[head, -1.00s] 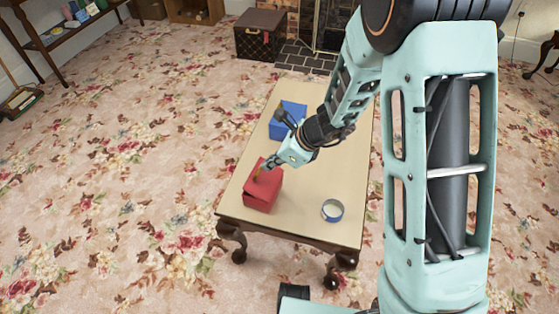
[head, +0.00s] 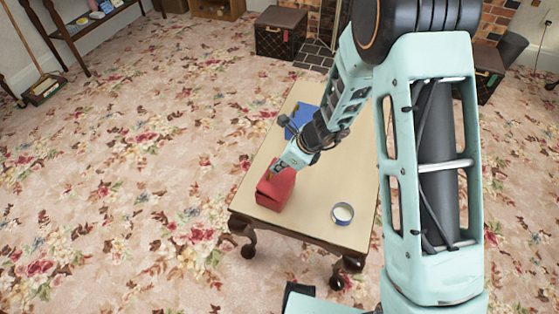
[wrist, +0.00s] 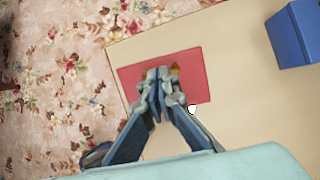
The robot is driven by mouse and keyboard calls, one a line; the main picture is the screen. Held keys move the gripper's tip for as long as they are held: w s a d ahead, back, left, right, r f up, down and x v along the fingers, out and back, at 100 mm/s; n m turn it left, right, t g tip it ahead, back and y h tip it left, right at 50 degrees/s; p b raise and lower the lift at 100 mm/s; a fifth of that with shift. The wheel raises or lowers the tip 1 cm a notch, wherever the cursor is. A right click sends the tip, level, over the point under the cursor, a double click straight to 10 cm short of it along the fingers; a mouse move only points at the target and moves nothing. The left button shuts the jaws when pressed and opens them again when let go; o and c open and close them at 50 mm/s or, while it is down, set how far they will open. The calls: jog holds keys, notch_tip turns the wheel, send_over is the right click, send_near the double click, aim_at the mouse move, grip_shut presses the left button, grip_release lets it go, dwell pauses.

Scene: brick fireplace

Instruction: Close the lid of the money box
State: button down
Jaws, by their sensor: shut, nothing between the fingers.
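A red box (head: 275,193), which looks like the money box, sits on the near left part of the table. Its top shows as a red rectangle in the wrist view (wrist: 195,88). My gripper (head: 272,171) is shut and empty, with its fingertips at the top of the red box. In the wrist view the closed fingers (wrist: 163,74) lie over the far middle of the red top and hide part of it. I cannot tell whether they touch it, or whether the lid is fully down.
The table (head: 318,205) has a pale top. A blue box (head: 303,117) stands farther back, partly behind my arm, and also shows in the wrist view (wrist: 298,35). A blue-rimmed round item (head: 343,214) lies at the near right. Table space between it and the red box is clear.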

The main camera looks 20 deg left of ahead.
aim_at(266, 172)
jog(key=shift+a+h+p, duration=0.6)
jog(key=shift+p, duration=1.9)
jog(key=shift+w+a+f, duration=0.25)
jog(key=shift+a+f, duration=0.55)
jog(key=shift+f, duration=0.1)
jog(key=shift+r, duration=0.1)
jog(key=a+r+p+v, duration=0.1)
jog(key=p+v, duration=0.5)
jog(key=v, duration=0.7)
jog(key=shift+w+a+r, duration=0.25)
jog(key=shift+a, duration=0.3)
